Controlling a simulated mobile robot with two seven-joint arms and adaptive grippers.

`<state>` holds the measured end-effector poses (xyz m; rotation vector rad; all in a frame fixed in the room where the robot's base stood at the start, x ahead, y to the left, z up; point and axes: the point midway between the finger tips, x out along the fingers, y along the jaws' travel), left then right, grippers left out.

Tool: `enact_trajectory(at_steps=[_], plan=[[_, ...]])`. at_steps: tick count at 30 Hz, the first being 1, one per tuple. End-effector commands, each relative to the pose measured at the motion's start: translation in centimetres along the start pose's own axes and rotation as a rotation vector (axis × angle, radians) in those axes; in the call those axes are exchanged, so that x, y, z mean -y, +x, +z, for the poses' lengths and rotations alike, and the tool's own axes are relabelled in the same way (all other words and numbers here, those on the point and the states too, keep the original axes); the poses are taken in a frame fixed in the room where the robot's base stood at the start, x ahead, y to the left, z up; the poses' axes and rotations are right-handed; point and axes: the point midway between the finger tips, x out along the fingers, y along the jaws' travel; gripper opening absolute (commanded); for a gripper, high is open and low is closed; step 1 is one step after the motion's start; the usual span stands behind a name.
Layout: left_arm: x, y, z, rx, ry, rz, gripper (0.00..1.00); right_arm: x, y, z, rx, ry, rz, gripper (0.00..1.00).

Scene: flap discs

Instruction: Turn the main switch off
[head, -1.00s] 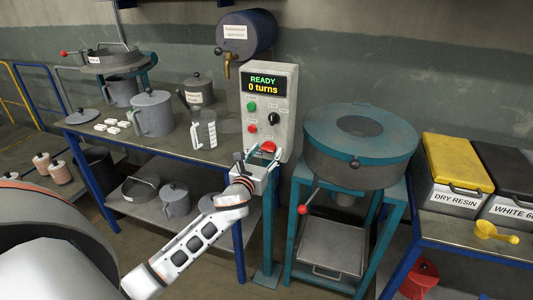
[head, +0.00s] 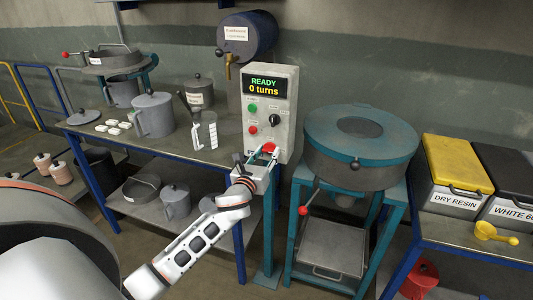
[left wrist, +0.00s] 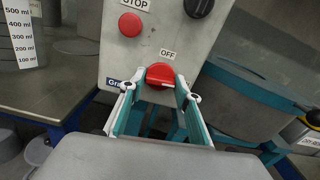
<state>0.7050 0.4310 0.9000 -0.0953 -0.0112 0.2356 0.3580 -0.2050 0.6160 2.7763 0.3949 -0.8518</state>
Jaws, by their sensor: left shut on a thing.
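The grey control box (head: 270,88) stands on a teal post, with its display reading "READY, 0 turns". The red main switch (head: 268,147) is a rotary knob low on its front. In the left wrist view the knob (left wrist: 160,75) sits under an "OFF" label (left wrist: 167,54); its exact pointing direction is hard to read. My left gripper (head: 259,161) reaches it from below. Its two teal-lined fingers (left wrist: 158,97) stand either side of the knob and are shut on it. Part of the knob is hidden by the fingers in the head view. My right gripper is not in view.
A red stop button (left wrist: 130,24) and a black knob (left wrist: 199,6) sit above the switch. A teal sieve machine (head: 360,150) stands close right. The workbench (head: 185,146) at left holds a measuring jug (head: 205,130) and pots. Resin bins (head: 455,175) stand far right.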

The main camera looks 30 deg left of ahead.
Motion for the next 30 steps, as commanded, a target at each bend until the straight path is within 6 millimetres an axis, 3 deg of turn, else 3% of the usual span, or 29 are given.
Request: enact_trajectory(at_steps=[16, 30], plan=[[0.0, 0.0, 0.2, 0.0, -0.481, 0.001, 0.11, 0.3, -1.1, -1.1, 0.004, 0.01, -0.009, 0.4], [0.0, 0.0, 0.1, 0.0, -0.929, 0.001, 0.11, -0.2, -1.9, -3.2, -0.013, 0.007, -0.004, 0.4]])
